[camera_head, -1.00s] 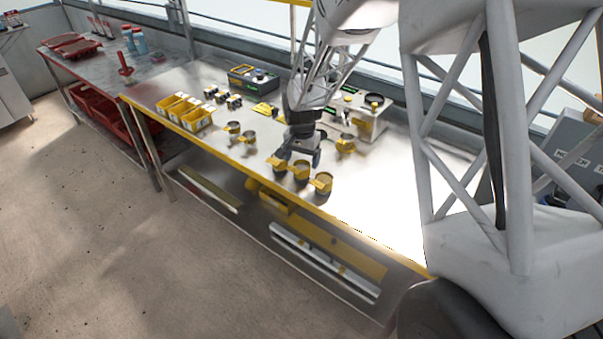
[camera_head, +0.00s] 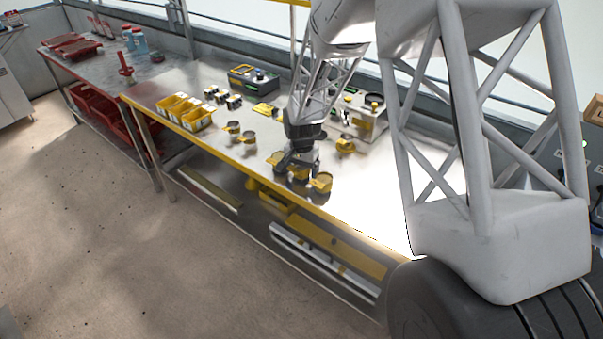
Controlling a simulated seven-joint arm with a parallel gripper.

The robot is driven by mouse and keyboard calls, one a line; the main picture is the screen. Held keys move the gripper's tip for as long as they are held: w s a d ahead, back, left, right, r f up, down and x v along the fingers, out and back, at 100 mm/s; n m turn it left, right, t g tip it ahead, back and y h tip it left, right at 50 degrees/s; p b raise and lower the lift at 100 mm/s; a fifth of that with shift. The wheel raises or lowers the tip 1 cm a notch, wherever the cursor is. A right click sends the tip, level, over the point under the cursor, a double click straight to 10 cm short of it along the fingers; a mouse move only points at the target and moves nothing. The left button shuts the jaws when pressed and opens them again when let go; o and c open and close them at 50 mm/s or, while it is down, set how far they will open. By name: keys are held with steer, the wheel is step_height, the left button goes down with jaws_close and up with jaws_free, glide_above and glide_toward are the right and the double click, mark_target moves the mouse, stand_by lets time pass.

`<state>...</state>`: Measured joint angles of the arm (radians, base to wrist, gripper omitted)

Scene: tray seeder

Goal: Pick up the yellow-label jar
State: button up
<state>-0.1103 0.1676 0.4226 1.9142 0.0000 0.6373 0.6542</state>
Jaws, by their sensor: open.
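My gripper (camera_head: 298,168) points down over the row of yellow cups near the front edge of the bench. It is open and covers most of the middle cup; I cannot tell whether it touches it. One yellow cup (camera_head: 321,183) shows to its right and another (camera_head: 274,158) to its left. Several small dark-and-white jars (camera_head: 222,97) with bits of yellow stand farther back on the left, well away from my gripper. Labels are too small to read, so I cannot tell which is the yellow-label jar.
The metal bench (camera_head: 375,190) has a yellow front edge and is clear at right. Two yellow cups (camera_head: 248,137) stand left of my arm, and one (camera_head: 345,146) stands behind it. Yellow bins (camera_head: 197,119) sit at left. Boxed devices (camera_head: 253,79) stand at the back.

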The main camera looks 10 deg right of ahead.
stand_by(0.5)
steer(key=c, duration=1)
